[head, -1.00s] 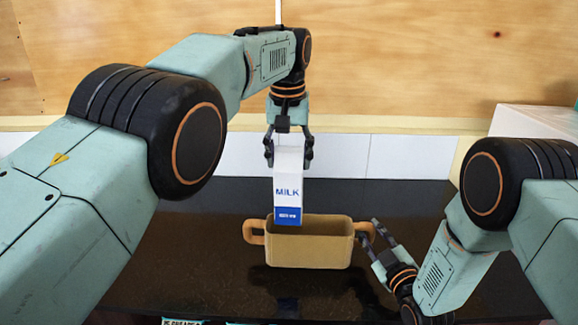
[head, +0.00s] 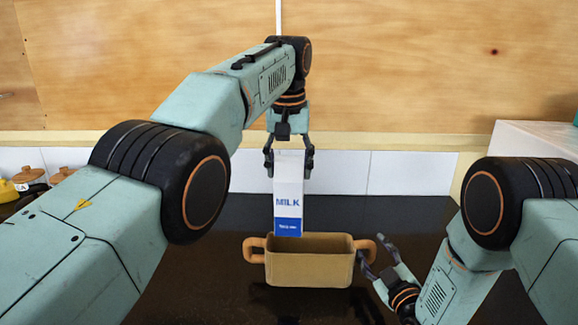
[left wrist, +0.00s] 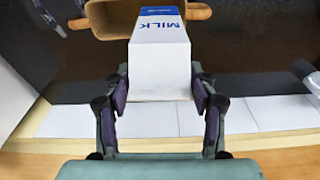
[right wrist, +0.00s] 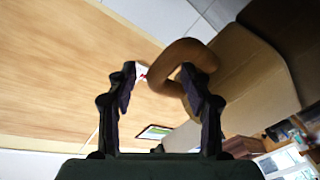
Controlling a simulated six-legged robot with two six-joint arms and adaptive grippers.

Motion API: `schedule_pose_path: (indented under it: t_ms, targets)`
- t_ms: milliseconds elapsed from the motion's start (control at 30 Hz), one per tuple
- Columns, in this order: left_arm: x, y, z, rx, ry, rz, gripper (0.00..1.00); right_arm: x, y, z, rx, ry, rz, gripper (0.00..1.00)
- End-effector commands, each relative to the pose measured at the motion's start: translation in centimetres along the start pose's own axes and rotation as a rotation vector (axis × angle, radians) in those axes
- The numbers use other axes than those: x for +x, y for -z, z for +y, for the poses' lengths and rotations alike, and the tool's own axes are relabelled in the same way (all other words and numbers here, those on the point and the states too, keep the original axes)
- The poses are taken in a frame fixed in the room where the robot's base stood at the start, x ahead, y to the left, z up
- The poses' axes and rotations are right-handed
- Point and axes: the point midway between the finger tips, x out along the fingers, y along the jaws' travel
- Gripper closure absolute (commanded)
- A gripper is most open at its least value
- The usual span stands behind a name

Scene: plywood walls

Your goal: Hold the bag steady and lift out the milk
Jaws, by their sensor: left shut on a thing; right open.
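The milk carton (head: 288,195), white with a blue band at its base, hangs upright in my left gripper (head: 289,166), which is shut on its top. Its base shows whole at the mouth of the tan bag (head: 308,272), overlapping the back rim. The left wrist view shows the carton (left wrist: 160,60) between both fingers, with the bag (left wrist: 112,18) beyond. The bag stands upright on the dark counter, with a brown loop handle at each side. My right gripper (head: 375,252) is open at the right handle; in the right wrist view that handle (right wrist: 168,62) reaches between the fingers, close to one.
The dark glossy counter (head: 215,265) is clear around the bag. White tiles (head: 410,172) and a plywood wall (head: 400,60) stand behind. A white box-like block (head: 530,140) is at the right. Wooden-lidded jars (head: 28,175) and a yellow object (head: 8,190) are at the far left.

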Motion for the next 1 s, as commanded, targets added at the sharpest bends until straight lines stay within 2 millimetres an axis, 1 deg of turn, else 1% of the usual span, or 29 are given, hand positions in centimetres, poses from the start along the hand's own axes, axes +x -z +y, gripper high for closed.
schedule_pose_path:
  t_ms: [267, 367, 467, 567, 800, 900, 1000]
  targets:
    - [-0.2, 0.1, 0.0, 0.000, 0.000, 0.004, 1.00, -0.1, -0.1, -0.2, 0.001, 0.004, -0.003, 0.46]
    - [-0.2, 0.1, 0.0, 0.000, 0.000, 0.004, 1.00, -0.6, -0.2, -0.2, 0.001, 0.005, -0.005, 0.46]
    - [-0.2, 0.1, 0.0, 0.000, 0.000, 0.004, 1.00, -1.7, -0.2, -0.2, 0.002, 0.005, -0.007, 0.46]
    - [-0.2, 0.1, 0.0, 0.000, 0.000, 0.004, 1.00, -3.4, -0.2, -0.2, 0.002, 0.006, -0.008, 0.46]
    - [-0.2, 0.1, 0.0, 0.000, 0.000, 0.004, 1.00, -8.2, -0.2, -0.1, 0.002, 0.004, -0.008, 0.46]
    - [-0.2, 0.1, 0.0, 0.000, 0.000, 0.004, 1.00, -9.8, -0.1, -0.1, 0.003, 0.003, -0.006, 0.46]
    - [-0.2, 0.1, 0.0, 0.000, 0.000, 0.004, 1.00, -10.9, -0.1, -0.1, 0.001, 0.002, -0.005, 0.46]
